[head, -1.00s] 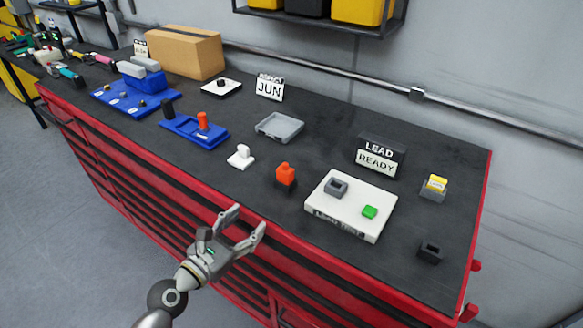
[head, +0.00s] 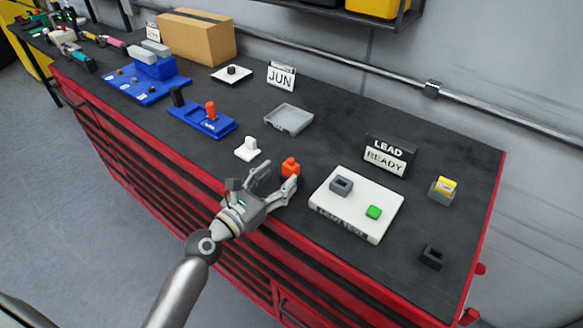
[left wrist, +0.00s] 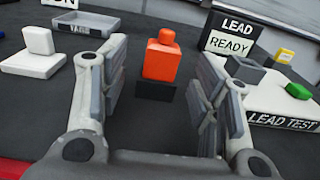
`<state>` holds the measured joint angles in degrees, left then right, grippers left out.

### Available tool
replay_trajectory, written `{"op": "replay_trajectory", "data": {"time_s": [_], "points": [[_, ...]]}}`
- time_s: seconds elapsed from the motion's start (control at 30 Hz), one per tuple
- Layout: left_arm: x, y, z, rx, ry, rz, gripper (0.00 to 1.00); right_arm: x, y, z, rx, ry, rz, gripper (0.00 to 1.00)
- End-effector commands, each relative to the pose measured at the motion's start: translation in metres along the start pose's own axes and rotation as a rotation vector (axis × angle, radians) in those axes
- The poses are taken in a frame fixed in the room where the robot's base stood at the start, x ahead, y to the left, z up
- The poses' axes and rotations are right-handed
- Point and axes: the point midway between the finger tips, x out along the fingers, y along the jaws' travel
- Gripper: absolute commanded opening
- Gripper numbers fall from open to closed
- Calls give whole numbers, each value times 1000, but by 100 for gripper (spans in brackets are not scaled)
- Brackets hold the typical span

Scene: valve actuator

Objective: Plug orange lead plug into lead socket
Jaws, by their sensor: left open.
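The orange lead plug (head: 291,168) stands upright on the bench in a dark base (left wrist: 154,90). It also shows in the left wrist view (left wrist: 162,58), between and just beyond my open fingers. My left gripper (head: 276,180) is open and empty, its fingers reaching toward the plug from the front edge. The lead socket appears to be the grey hollow block (head: 341,186) on the white lead test board (head: 352,222). A green button (head: 374,212) sits on the same board. My right gripper is not in view.
A LEAD READY sign (head: 388,156) stands behind the board. A yellow plug in a grey holder (head: 443,190) and a dark empty holder (head: 432,257) are to the right. A white stand (head: 247,149) and grey tray (head: 288,119) are left of and behind the orange plug.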

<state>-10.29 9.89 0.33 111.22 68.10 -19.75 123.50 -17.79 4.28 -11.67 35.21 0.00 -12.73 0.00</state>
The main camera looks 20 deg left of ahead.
Motion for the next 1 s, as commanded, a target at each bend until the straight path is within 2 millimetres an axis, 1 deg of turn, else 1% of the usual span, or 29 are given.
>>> {"op": "replay_trajectory", "data": {"time_s": [0.03, 0.1, 0.2, 0.3, 0.4, 0.6, 0.67, 1.0], "points": [[8, -1, 4, 0, -2, 0, 57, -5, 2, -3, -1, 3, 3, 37], [18, -2, 4, 0, -2, 0, 57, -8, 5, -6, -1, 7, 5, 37], [31, -3, 2, 1, -1, 1, 57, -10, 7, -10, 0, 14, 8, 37], [40, -2, 2, 2, -1, 1, 57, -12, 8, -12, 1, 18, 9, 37], [43, -2, 1, 2, 0, 2, 57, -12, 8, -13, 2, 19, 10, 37], [43, -2, 1, 1, 0, 2, 57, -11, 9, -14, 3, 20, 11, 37], [43, -2, 1, 1, 0, 2, 51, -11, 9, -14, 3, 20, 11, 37], [43, -2, 1, 1, 0, 2, 8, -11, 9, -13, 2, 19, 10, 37]]}}
